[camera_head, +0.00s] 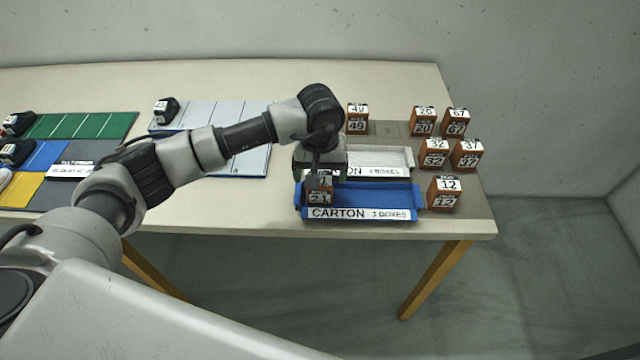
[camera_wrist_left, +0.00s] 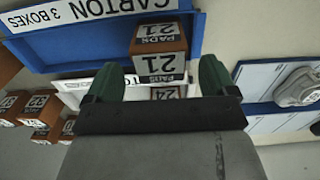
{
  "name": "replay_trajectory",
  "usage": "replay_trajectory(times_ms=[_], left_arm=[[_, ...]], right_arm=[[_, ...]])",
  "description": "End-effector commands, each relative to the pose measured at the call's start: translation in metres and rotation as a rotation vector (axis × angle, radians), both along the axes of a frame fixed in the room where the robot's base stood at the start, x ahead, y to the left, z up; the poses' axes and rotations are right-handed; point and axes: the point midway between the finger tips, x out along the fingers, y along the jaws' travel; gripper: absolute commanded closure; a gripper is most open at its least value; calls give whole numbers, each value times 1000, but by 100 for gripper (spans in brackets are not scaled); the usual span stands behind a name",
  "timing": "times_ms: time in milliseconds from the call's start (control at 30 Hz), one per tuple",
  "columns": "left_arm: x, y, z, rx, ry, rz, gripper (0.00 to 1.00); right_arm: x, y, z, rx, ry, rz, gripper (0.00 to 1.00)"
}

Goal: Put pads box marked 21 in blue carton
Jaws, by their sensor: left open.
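The orange pads box marked 21 (camera_head: 319,196) sits at the left end of the blue carton (camera_head: 375,196). In the left wrist view, the box (camera_wrist_left: 160,45) shows its white 21 labels inside the blue carton (camera_wrist_left: 75,43). My left gripper (camera_head: 319,173) is over that end of the carton. In the left wrist view, its green fingers (camera_wrist_left: 161,75) are apart, close to the box's near side. I cannot tell whether they touch it. My right gripper is not in view.
A white carton (camera_head: 398,158) stands behind the blue one, partly hidden by my arm. Several orange boxes, including 12 (camera_head: 445,194) and 49 (camera_head: 357,119), stand around the cartons. Coloured mats with dark shoes (camera_head: 165,109) lie left. Bare table lies in front of the mats.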

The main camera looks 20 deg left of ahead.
Motion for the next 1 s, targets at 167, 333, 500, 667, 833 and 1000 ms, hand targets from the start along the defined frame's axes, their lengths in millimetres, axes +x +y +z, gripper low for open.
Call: replay_trajectory(times_ms=[167,333,500,667,833,1000], left_arm=[[1,0,39,1,-6,-1,14],[1,0,65,0,-3,0,14],[0,0,76,0,0,0,14],[0,0,77,0,0,0,14],[0,0,77,0,0,0,14],[0,0,76,0,1,0,14]], right_arm=[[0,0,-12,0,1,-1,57],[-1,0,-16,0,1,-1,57],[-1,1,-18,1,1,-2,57],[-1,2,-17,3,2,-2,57],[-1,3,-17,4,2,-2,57],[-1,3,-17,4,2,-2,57]])
